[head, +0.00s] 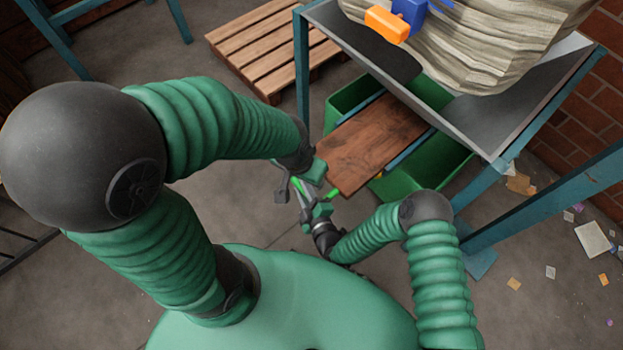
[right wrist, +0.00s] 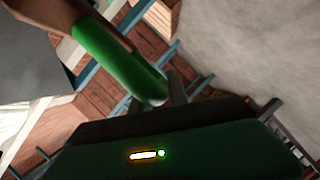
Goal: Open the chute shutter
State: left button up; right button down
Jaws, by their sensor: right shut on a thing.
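The chute shutter is a brown wooden board (head: 372,143) below the grey chute (head: 345,32), sticking out toward me over green bins. A bright green handle (head: 333,193) shows at its near edge. In the right wrist view the green handle (right wrist: 112,58) runs from the brown board (right wrist: 40,18) to my right gripper's fingers (right wrist: 172,90). My right gripper (head: 304,196) is shut on the handle. My left gripper (head: 298,181) is close beside it, at the board's near left corner; its fingers are partly hidden and its opening is unclear.
Green bins (head: 410,176) stand under the board. A large pale sack (head: 480,45), an orange block (head: 386,24) and a blue block (head: 410,12) are on the chute. A wooden pallet (head: 262,45) lies behind left. Blue posts (head: 545,200) and scattered litter are at right.

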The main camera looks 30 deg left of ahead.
jog(key=shift+s+f, duration=0.15)
jog(key=shift+f, duration=0.05)
jog(key=c, duration=1.5)
grip_release()
jog(key=shift+c, duration=0.2)
jog(key=shift+o, duration=1.2)
jog(key=shift+r, duration=0.1)
jog(key=p+v, duration=0.6)
jog(key=v, duration=1)
jog(key=shift+s+d, duration=0.25)
jog(key=shift+d, duration=0.1)
jog(key=shift+w, duration=0.1)
